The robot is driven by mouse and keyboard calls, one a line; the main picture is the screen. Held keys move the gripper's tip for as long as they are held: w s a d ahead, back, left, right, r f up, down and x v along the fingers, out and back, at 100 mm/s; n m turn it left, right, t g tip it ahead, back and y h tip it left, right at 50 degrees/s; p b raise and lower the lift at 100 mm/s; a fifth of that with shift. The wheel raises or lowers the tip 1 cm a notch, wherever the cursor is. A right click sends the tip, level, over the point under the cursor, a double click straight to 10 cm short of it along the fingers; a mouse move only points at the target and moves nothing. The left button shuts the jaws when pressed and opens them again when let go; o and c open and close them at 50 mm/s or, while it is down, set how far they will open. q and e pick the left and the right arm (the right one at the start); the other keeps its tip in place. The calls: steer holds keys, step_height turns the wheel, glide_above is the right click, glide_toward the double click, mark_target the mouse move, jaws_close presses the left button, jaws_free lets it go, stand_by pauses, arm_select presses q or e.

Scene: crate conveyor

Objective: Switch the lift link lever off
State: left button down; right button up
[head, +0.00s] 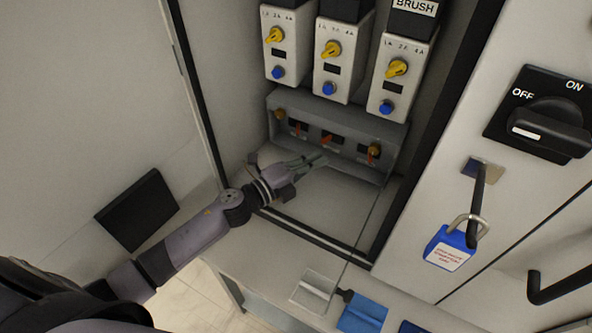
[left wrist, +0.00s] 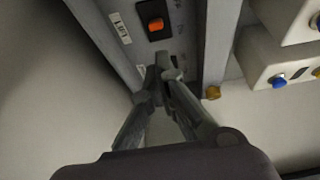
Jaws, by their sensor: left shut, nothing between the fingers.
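A grey link panel (head: 285,101) sits low in the open cabinet. It carries orange-red levers in dark slots: a left one (head: 299,128), a middle one (head: 330,139) and a right one (head: 373,152). In the left wrist view the shut fingertips (left wrist: 160,78) lie close to the panel face, near an orange lever (left wrist: 155,24). A second slot is partly hidden behind the fingers.
Three white modules with yellow knobs (head: 331,49) and blue buttons stand above the panel. A black rotary switch (head: 548,115) and a blue padlock (head: 450,248) are on the right.

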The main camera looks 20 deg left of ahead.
arm_select(q)
steer(key=v, duration=0.8)
steer(key=shift+s, duration=0.2)
steer(key=shift+a, duration=0.1)
